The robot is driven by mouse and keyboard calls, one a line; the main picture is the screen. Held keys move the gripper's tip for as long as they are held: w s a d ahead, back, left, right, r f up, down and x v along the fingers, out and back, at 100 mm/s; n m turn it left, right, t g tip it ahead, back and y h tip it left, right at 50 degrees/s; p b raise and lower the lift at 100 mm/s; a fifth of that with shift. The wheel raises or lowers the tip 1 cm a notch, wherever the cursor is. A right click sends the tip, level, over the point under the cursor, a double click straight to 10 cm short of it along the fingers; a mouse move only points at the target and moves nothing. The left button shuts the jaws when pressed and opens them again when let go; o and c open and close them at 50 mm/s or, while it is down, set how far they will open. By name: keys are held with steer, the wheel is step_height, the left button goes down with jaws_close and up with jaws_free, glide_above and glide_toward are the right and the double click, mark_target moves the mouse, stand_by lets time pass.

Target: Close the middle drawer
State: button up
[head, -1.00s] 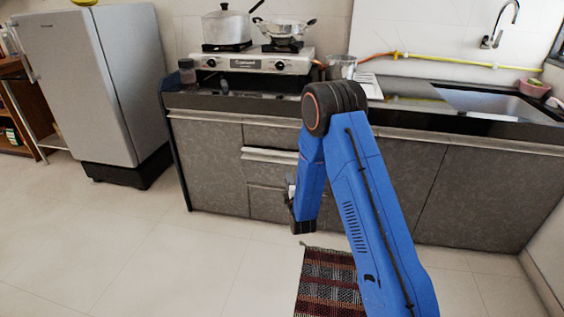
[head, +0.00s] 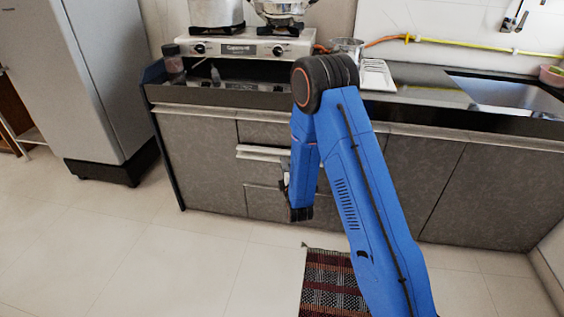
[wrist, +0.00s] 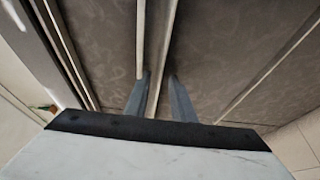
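The middle drawer (head: 265,172) is in the grey cabinet front under the counter in the head view. Its pale top edge (head: 262,153) stands out a little from the cabinet, so it looks partly open. My gripper, partly hidden behind my blue arm in the head view, is in front of the drawer's right part. In the wrist view my gripper (wrist: 160,98) has its two fingers apart, with a pale strip of the drawer front (wrist: 164,50) running between them. I cannot tell whether the fingers touch it.
A fridge (head: 95,85) stands at the left. A stove (head: 245,48) with pots and a sink (head: 505,92) are on the counter. A striped rug (head: 330,282) lies on the floor before the cabinet. The tiled floor at the left is clear.

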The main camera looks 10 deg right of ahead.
steer(key=shift+w, duration=0.15)
jaws_close()
stand_by(1.4)
